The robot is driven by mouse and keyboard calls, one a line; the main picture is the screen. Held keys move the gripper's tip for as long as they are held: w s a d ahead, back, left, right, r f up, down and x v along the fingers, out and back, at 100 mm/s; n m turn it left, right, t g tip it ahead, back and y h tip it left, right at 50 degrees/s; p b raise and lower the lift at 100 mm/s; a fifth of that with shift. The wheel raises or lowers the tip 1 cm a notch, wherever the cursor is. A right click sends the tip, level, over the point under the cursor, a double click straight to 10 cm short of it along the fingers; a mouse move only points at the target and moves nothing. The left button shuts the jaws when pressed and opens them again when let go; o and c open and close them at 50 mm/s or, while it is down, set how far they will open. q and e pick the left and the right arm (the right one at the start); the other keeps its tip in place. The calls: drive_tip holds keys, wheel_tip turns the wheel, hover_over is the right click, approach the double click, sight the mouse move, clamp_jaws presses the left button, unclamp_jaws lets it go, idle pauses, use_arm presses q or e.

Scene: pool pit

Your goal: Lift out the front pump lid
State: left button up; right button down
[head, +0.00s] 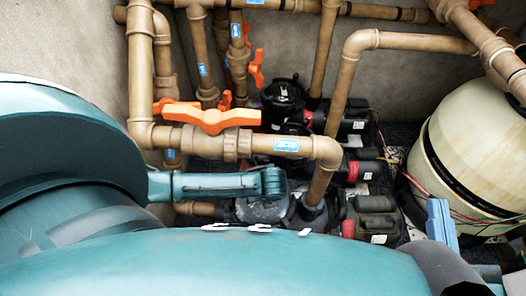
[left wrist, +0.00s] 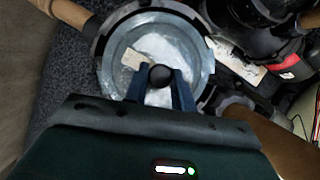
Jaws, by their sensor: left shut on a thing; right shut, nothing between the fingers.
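The front pump lid (left wrist: 122,62) is a clear round disc inside a dark ring in the left wrist view. My left gripper (left wrist: 159,85) has its two blue fingers on either side of a dark round knob (left wrist: 160,75) over the lid and is shut on it. I cannot tell whether the lid is seated or raised. In the head view the front pump's lid area (head: 262,211) shows partly, below a teal arm link of mine that hides some of it. My right gripper (head: 440,222) is shut and empty at the right, beside the tank and apart from the lid.
Brown pipes (head: 240,140) with an orange valve handle (head: 212,117) run just behind and above the front pump. More black pumps (head: 285,98) stand behind it. A cream tank (head: 470,150) with loose wires stands at the right.

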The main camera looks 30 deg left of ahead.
use_arm(q)
drive_tip(key=shift+r+p, duration=0.8)
drive_tip(key=shift+p, duration=0.2)
